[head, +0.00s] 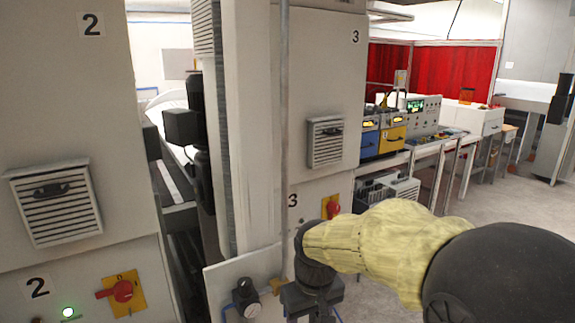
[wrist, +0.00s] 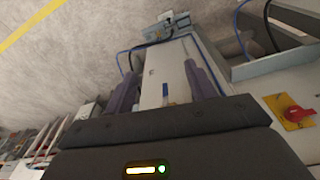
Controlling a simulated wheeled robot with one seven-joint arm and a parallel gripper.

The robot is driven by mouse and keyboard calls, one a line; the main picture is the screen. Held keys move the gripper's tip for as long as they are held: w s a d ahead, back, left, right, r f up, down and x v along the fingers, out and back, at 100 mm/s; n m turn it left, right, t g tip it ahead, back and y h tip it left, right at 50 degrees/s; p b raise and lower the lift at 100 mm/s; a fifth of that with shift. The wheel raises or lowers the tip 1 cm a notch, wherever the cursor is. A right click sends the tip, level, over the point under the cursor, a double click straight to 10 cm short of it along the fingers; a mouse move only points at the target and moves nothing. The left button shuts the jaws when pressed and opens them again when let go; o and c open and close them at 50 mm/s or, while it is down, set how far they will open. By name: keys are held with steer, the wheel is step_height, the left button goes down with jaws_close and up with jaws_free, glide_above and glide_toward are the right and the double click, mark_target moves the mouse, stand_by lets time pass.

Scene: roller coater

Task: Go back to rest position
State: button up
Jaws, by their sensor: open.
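My gripper (head: 312,302) is low in the middle of the head view, at the end of my arm with its yellow sleeve. It is in front of the lower part of cabinet 3 (head: 325,75). In the wrist view my gripper (wrist: 160,72) has its two dark fingers apart, with nothing visible held between them. A pale machine part shows behind the gap; I cannot tell how far it is. The fingertips are hard to make out in the head view.
Cabinet 2 (head: 60,130) stands at left, with a red rotary switch (head: 122,291) on a yellow plate. Cabinet 3 has a similar red switch (head: 331,207) near my arm. A bench (head: 430,150) with instruments stands behind at right. Floor (head: 490,215) at right is open.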

steer(key=s+d+f+m+t, duration=0.1)
steer(key=s+d+f+m, duration=0.3)
steer(key=s+d+f, duration=0.4)
steer(key=d+f, duration=0.1)
steer(key=d, duration=0.1)
steer(key=shift+s+d+f+m+b, duration=0.15)
steer(key=shift+s+d+m+b, duration=0.15)
steer(key=shift+d+b, duration=0.1)
stand_by(0.4)
